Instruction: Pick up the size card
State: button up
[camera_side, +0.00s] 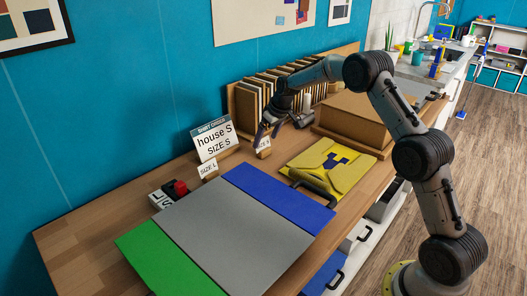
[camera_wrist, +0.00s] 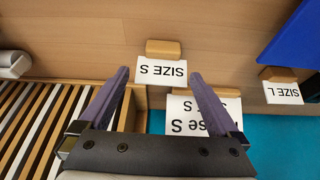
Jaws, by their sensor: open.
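The white SIZE S card (camera_wrist: 161,71) stands in a small wooden holder (camera_wrist: 164,48); it appears upside down in the wrist view. In the side view this card (camera_side: 264,144) is partly hidden by my gripper (camera_side: 268,136). My gripper (camera_wrist: 159,76) is open and empty, with one purple finger to each side of the card in the wrist view. I cannot tell how far above it the fingertips are. A second card, SIZE L (camera_wrist: 284,93), stands in its own holder, and also shows in the side view (camera_side: 208,169).
A larger sign reading "house S SIZE S" (camera_side: 213,139) stands behind the cards near the blue wall. A row of upright sleeves (camera_side: 262,92), a brown box (camera_side: 350,122), a yellow folder (camera_side: 328,165) and a coloured board (camera_side: 225,225) surround the spot.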

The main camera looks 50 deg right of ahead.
aim_at(263, 143)
jog(key=x, duration=0.4)
jog(key=shift+a, duration=0.15)
jog(key=shift+c, duration=0.3)
jog(key=c, duration=1)
